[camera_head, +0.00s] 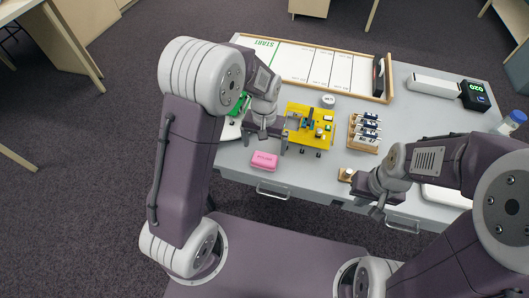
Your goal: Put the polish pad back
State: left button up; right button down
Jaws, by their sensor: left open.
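A pink block (264,160) with small lettering, which looks like the polish pad, lies on the grey table near its front edge. My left gripper (265,143) is open above and just behind the pink block, beside the yellow board. I cannot tell how high it is over the table. My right gripper (367,205) is at the table's front edge, to the right of the pink block. Its fingers are too small and partly turned away to tell whether they are open.
A yellow board (296,138) with small parts stands right of my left gripper. A wooden rack (363,146) holds several dark and white items. A small tan block (346,175) sits near my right gripper. A long white track (310,65) lies behind. Bare table lies between the pink block and the tan block.

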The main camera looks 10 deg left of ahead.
pick_arm(q)
jog(key=s+a+r+p, duration=0.2)
jog(key=s+a+r, duration=0.1)
jog(key=s, duration=0.3)
jog(key=s+a+r+t+p, duration=0.1)
jog(key=s+a+r+p, duration=0.1)
jog(key=s+r, duration=0.2)
jog(key=s, duration=0.3)
jog(key=shift+a+n, duration=0.3)
jog(key=shift+a, duration=0.1)
dwell(0.8)
